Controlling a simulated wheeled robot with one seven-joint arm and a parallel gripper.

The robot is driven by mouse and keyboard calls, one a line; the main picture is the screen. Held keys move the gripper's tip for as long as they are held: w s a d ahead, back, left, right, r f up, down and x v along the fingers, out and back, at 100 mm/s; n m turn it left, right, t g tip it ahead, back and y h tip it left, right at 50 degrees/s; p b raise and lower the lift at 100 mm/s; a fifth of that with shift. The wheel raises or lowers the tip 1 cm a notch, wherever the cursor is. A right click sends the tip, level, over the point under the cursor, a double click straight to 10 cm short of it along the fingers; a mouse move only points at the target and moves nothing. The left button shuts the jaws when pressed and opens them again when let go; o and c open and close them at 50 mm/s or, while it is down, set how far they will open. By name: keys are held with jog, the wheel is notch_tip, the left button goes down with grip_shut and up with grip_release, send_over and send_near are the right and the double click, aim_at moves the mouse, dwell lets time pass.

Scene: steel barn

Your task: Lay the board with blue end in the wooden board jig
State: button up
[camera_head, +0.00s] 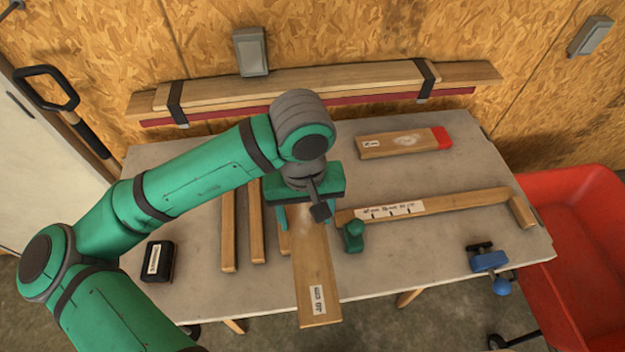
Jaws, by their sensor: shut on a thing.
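My gripper (306,211) is shut on a wooden board (315,270) above the middle of the table. The board's near end, with a white label, points toward the table's front edge. Its far end is hidden under my gripper and arm, so no blue end shows. The wooden board jig (450,203) lies on the right half of the table: a long labelled strip with a short block at its right end. The held board is left of the jig. I cannot tell how high it is held.
A board with a red end (405,142) lies behind the jig. Several wooden strips (256,230) lie left of the held board. A green stop-like piece (353,238), a blue clamp (490,262) and a black tape measure (159,261) are near the front. A red cart (585,250) stands right.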

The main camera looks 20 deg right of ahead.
jog(key=w+d+f, duration=0.1)
jog(key=w, duration=0.1)
jog(key=w+d+f, duration=0.1)
jog(key=w, duration=0.2)
jog(key=w+d+f, duration=0.1)
jog(key=w, duration=0.2)
jog(key=shift+w+d+f, duration=0.1)
jog(key=shift+d+f, duration=0.2)
jog(key=shift+f, duration=0.05)
jog(key=w+f, duration=0.1)
jog(key=w+d+f, duration=0.1)
jog(key=f, duration=0.1)
jog(key=w+f, duration=0.1)
jog(key=shift+w+d+f, duration=0.3)
jog(key=shift+w+d, duration=0.05)
jog(key=shift+w, duration=0.05)
jog(key=shift+w+d+f, duration=0.15)
jog(key=shift+w+f, duration=0.15)
jog(key=shift+f, duration=0.15)
jog(key=f, duration=0.3)
jog(key=shift+w+d+f, duration=0.15)
jog(key=shift+w+f, duration=0.15)
jog(key=shift+w, duration=0.1)
jog(key=shift+f, duration=0.1)
jog(key=shift+s, duration=0.1)
